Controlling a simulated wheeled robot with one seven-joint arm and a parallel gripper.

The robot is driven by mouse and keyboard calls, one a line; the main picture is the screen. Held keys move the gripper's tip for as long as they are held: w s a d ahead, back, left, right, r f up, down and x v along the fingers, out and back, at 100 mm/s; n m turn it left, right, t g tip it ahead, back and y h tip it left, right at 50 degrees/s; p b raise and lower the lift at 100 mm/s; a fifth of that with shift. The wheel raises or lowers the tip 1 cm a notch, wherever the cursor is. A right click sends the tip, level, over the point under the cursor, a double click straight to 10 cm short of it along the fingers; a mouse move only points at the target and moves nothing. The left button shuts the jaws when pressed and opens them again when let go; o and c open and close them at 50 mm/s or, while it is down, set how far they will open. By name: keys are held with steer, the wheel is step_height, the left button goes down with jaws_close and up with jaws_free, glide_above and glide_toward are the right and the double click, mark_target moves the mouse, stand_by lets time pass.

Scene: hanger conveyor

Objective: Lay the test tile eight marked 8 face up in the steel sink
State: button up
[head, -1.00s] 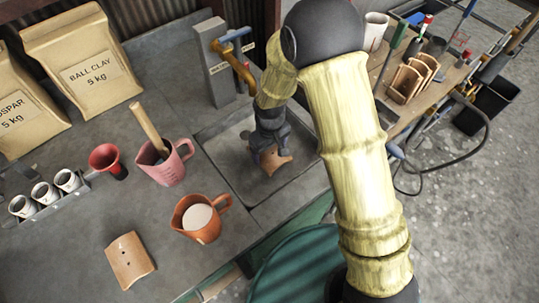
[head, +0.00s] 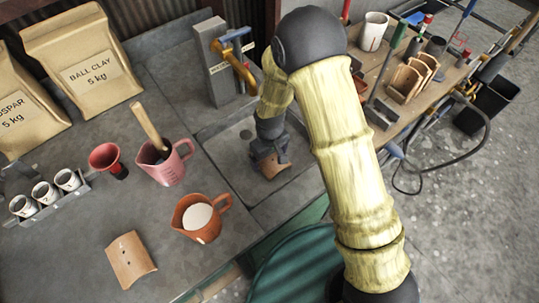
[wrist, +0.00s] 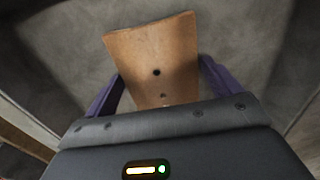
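My gripper (wrist: 160,75) is over the steel sink (head: 220,165). Its purple fingers are against both side edges of a brown clay tile (wrist: 158,50). The tile is a curved plate with a dark hole and a smaller mark below it; no 8 can be read. In the head view the tile (head: 274,167) shows below the gripper, tilted, inside the sink's outline. I cannot tell whether it touches the sink floor. Another curved tile (head: 131,259) with small dark holes lies on the counter at the lower left.
An orange jug (head: 198,219) of white liquid and a pink jug (head: 167,165) stand left of the sink. A tap (head: 236,68) rises behind it. A red funnel (head: 107,158), white cups and clay bags stand further left. A tool bench is at the right.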

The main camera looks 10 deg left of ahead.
mark_target(270, 157)
steer(key=shift+o, duration=0.6)
steer(key=shift+r, duration=0.4)
step_height(270, 157, up, 12)
steer(key=shift+f+b, duration=0.25)
steer(key=shift+b, duration=0.2)
